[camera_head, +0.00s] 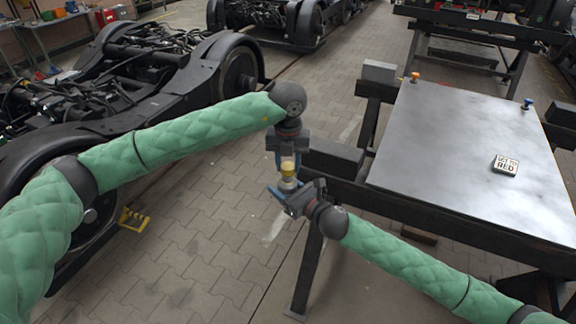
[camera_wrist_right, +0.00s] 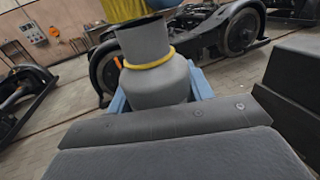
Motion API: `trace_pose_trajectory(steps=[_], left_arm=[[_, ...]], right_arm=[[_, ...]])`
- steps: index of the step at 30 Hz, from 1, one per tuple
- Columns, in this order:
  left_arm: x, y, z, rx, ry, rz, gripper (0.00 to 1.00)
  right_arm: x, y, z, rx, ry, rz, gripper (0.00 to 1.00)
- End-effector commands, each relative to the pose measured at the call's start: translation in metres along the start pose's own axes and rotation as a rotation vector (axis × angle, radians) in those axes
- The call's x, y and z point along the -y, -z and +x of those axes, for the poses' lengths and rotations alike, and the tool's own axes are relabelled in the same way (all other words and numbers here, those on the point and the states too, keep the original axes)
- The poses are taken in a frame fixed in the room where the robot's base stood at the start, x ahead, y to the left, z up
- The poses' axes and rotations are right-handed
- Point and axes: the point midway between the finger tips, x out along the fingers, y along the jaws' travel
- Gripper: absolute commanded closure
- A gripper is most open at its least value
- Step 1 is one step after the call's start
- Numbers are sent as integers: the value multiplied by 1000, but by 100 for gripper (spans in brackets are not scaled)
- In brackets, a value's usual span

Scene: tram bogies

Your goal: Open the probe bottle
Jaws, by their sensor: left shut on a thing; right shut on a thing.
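The probe bottle (camera_wrist_right: 157,78) is grey with a yellow ring round its shoulder. It also shows, small and partly hidden, in the head view (camera_head: 288,184). My right gripper (camera_head: 284,192) is shut on its body from below right, with blue fingers on either side in the wrist view. A yellow cap (camera_head: 288,168) is above the bottle, and my left gripper (camera_head: 287,158) is shut on it from above. In the wrist view the cap (camera_wrist_right: 124,9) is cut by the top edge, above a dark rim on the neck. I cannot tell whether cap and neck touch.
A metal-topped table (camera_head: 455,150) stands right of the grippers, with a "GET TO RED" tile (camera_head: 505,165), an orange-topped piece (camera_head: 415,77) and a blue-topped piece (camera_head: 527,103). Black bogies (camera_head: 165,75) stand left and behind. Paved floor lies beneath the bottle.

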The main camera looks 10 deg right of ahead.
Motion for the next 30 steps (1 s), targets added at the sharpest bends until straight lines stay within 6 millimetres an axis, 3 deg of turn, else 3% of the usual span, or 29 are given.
trace_pose_trajectory(steps=[16,25,30], left_arm=[[0,1,-5,-2,0,1,93],[1,0,-36,-1,-1,3,93],[1,1,-42,-4,0,2,93]], right_arm=[[1,-2,0,2,1,-1,100],[1,-2,0,2,1,-1,100],[1,-2,0,2,1,-1,100]])
